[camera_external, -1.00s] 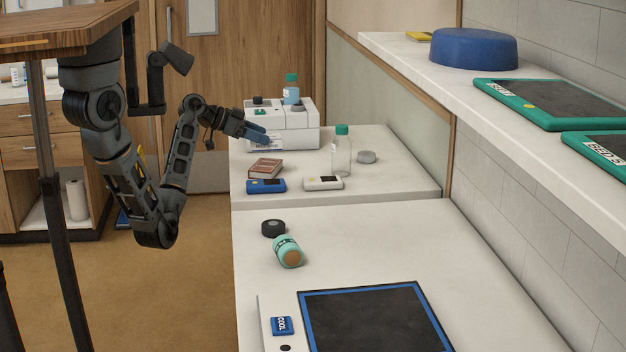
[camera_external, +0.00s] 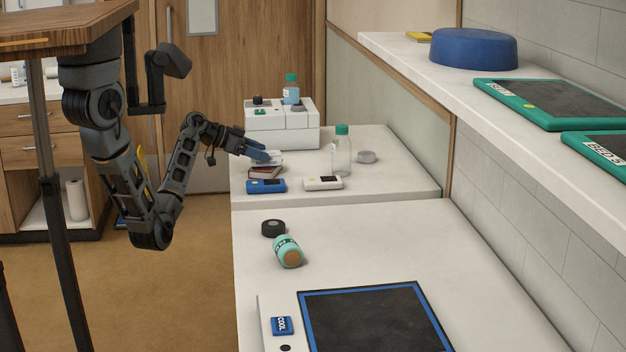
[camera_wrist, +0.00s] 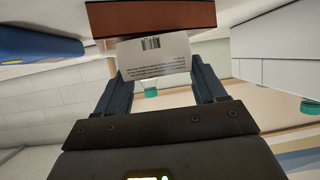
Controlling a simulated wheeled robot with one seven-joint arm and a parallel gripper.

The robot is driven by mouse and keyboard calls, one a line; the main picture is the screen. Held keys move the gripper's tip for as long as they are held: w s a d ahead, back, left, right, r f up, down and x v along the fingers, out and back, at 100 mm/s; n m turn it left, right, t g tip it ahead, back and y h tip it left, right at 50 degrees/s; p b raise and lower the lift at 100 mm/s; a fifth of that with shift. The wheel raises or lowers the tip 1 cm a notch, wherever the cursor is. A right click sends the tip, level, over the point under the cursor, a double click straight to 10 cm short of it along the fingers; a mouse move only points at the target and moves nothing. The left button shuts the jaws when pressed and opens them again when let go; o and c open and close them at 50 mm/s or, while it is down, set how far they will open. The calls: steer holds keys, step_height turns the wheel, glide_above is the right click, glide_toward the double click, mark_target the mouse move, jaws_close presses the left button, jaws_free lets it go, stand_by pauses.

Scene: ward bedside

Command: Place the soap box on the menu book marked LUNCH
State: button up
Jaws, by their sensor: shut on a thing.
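My gripper (camera_external: 268,155) is shut on the white soap box (camera_external: 272,162), just above or on the reddish-brown menu book (camera_external: 264,173). In the wrist view, which looks upside down, the soap box (camera_wrist: 153,55) sits between my two fingers (camera_wrist: 160,80), its barcode and small print facing the camera. The menu book (camera_wrist: 150,18) shows right beside the box there. I cannot tell whether box and book touch. No LUNCH lettering is readable on the book; the box and fingers hide part of its top.
A blue device (camera_external: 266,186) and a white device (camera_external: 323,183) lie close in front of the book. A white machine (camera_external: 283,135) stands behind. Free tabletop lies at the right.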

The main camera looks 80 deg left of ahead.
steer(key=shift+f, duration=0.2)
steer(key=o, duration=1.1)
steer(key=shift+r, duration=0.1)
steer(key=shift+r, duration=0.2)
steer(key=v, duration=1.2)
